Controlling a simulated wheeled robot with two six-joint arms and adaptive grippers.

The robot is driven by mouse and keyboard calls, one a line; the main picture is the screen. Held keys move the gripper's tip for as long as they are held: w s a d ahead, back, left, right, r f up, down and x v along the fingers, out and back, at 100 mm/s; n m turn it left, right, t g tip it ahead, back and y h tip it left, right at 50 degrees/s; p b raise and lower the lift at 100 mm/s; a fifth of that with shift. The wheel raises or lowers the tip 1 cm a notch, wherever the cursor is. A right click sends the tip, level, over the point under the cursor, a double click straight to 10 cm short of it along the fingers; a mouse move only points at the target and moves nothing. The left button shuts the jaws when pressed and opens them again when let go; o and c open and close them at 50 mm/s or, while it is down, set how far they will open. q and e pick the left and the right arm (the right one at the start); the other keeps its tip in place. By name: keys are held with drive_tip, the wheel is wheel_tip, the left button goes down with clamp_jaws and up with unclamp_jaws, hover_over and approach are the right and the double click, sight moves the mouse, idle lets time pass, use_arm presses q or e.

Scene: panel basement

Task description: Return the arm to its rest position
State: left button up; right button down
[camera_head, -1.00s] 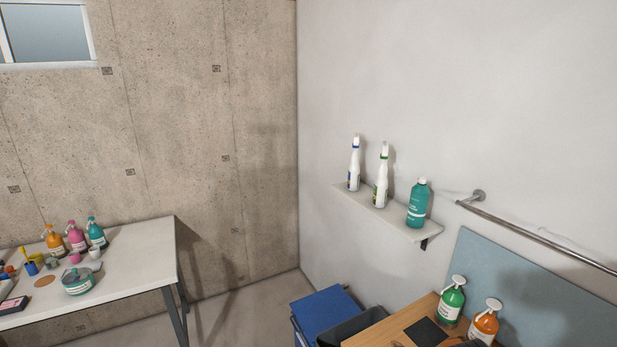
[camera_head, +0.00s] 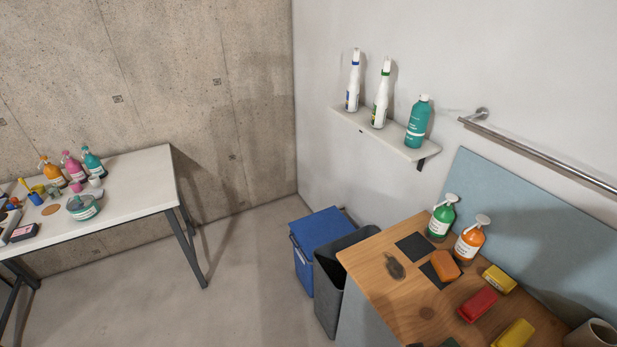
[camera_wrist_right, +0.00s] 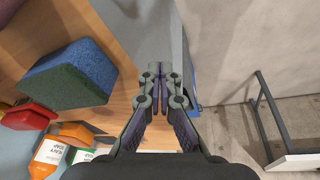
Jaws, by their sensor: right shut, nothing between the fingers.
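My right gripper (camera_wrist_right: 162,88) shows in the right wrist view, shut with nothing between its fingers. It is over or beside the edge of the wooden counter (camera_wrist_right: 125,45), apart from the objects on it. A blue and green sponge block (camera_wrist_right: 75,75) is to its left in that view. The head view shows no gripper; my left gripper is in neither view.
In the head view, the wooden counter (camera_head: 375,258) holds green (camera_head: 441,217) and orange (camera_head: 470,238) pump bottles and several coloured blocks. A blue bin (camera_head: 318,232) and grey bin (camera_head: 340,285) stand beside it. A white table (camera_head: 130,195) is at left; floor between is clear.

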drive_tip(key=s+d+f+g+b, duration=0.1)
drive_tip(key=s+f+b, duration=0.3)
drive_tip(key=f, duration=1.1)
drive_tip(key=s+d+f+b, duration=0.1)
drive_tip(key=s+f+b, duration=0.3)
drive_tip(key=f, duration=1.1)
drive_tip(key=s+f+b, duration=0.1)
drive_tip(key=s+f, duration=1)
drive_tip(key=s, duration=0.3)
drive_tip(key=shift+s+d+g+b, duration=0.25)
drive_tip(key=shift+g+b, duration=0.05)
drive_tip(key=shift+g, duration=0.1)
drive_tip(key=shift+m, duration=0.3)
